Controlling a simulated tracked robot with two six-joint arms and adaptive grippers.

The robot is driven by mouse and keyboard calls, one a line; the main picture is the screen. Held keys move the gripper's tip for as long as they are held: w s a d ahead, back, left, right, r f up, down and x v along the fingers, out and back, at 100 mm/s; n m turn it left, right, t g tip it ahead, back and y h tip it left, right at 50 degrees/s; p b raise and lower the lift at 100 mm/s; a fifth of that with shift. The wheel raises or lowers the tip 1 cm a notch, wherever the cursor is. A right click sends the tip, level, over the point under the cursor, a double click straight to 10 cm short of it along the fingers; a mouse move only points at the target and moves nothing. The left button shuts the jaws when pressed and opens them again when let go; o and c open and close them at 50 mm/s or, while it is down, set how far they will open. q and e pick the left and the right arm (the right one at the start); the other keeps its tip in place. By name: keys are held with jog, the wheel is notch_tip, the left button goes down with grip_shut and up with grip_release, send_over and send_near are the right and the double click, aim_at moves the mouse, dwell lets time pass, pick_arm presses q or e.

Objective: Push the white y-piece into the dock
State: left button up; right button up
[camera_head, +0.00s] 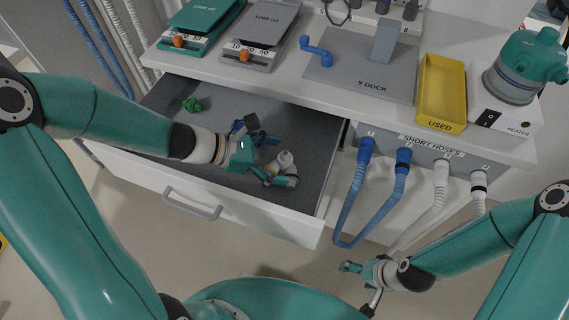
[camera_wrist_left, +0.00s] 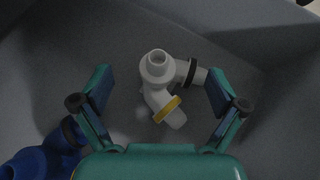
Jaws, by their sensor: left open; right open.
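The white y-piece (camera_head: 286,160) lies in the open drawer (camera_head: 317,137), near its right front. In the left wrist view the white y-piece (camera_wrist_left: 158,72) shows a yellow ring and a black ring. My left gripper (camera_head: 266,155) is inside the drawer and open. In the left wrist view its fingers (camera_wrist_left: 160,98) stand on either side of the y-piece, with no clear grip on it. My right gripper (camera_head: 352,268) is open and empty, low in front of the cabinet. The grey Y dock plate (camera_head: 350,75) is on the counter, with a blue piece (camera_head: 317,51) at its left end and a grey block (camera_head: 385,40).
A blue fitting (camera_wrist_left: 60,145) lies beside the left gripper. A green piece (camera_head: 192,104) lies at the drawer's back left. A yellow USED tray (camera_head: 442,92) and heater (camera_head: 505,105) stand right of the dock. Short hoses (camera_head: 350,195) hang below the counter.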

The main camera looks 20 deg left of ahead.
pick_arm(q)
jog(key=shift+w+d+f, duration=0.25)
jog(key=shift+d+f, duration=0.05)
jog(key=shift+d, duration=0.2)
jog(key=shift+b, duration=0.3)
grip_shut()
dwell(0.4)
jog(key=shift+r, duration=0.2)
jog(key=shift+r+p, duration=1.3)
jog(key=shift+r, duration=0.05)
